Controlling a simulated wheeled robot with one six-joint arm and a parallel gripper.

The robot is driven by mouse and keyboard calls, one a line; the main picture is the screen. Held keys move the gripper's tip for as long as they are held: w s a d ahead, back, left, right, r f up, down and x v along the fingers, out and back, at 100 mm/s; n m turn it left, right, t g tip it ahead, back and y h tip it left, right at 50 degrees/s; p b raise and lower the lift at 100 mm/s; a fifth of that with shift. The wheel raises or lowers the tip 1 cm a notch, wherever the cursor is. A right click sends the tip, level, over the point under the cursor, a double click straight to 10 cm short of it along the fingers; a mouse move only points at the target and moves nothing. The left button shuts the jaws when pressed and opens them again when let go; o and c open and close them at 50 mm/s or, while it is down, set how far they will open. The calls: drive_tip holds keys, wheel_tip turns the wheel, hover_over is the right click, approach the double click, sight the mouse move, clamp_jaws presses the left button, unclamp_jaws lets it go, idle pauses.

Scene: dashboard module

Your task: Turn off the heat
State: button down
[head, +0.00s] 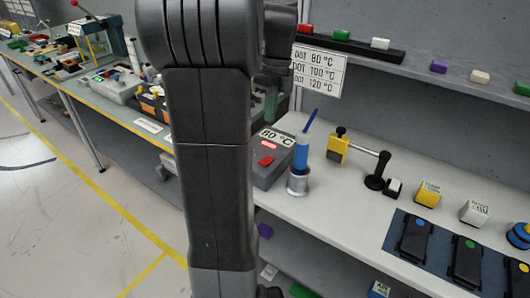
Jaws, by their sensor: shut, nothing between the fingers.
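A dark grey box (287,167) with a sloped front stands on the bench just right of my arm. Its display reads 80 °C (277,138). Below the display are a small red-and-white label (269,145) and a red switch or button (265,160); its setting is too small to tell. My arm covers the box's left side. My gripper is not in view; only arm links show, upright in front of the bench.
A blue tube (301,151) stands in a metal cup right of the box. A sign (319,71) lists DOT 80, 100 and 120 °C. Small blocks and black devices (414,238) occupy the right side.

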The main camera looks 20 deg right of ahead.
sight(264, 162)
drive_tip(key=f, duration=0.4)
drive_tip(key=s+a+f, duration=0.1)
drive_tip(key=f, duration=0.7)
drive_tip(key=shift+s+a, duration=0.3)
drive_tip(key=shift+a, duration=0.1)
drive_tip(key=shift+f+b, duration=0.1)
drive_tip(key=shift+b, duration=0.3)
